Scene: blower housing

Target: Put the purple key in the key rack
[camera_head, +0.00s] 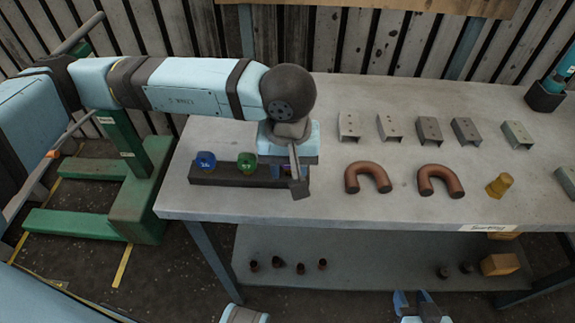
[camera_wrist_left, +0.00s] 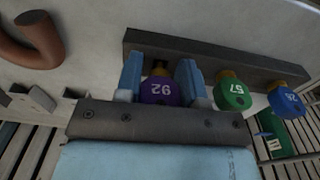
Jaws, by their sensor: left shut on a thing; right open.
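The purple key (camera_wrist_left: 162,92), marked 92, is between the two blue fingers of my left gripper (camera_wrist_left: 159,74) in the left wrist view. Its brass end points at the dark key rack (camera_wrist_left: 215,58); I cannot tell how far it is in. The head view shows the rack (camera_head: 222,180) near the table's left front edge. My left gripper (camera_head: 297,182) is over the rack's right end, pointing down, and mostly hides the purple key there. My right gripper (camera_head: 413,303) is open and empty at the bottom, in front of the table.
A green key (camera_head: 246,163) and a blue key (camera_head: 205,161) stand in the rack left of my left gripper. Two brown bent pipes (camera_head: 368,178) and several metal brackets (camera_head: 430,130) lie to the right. A yellow part (camera_head: 499,186) stands further right.

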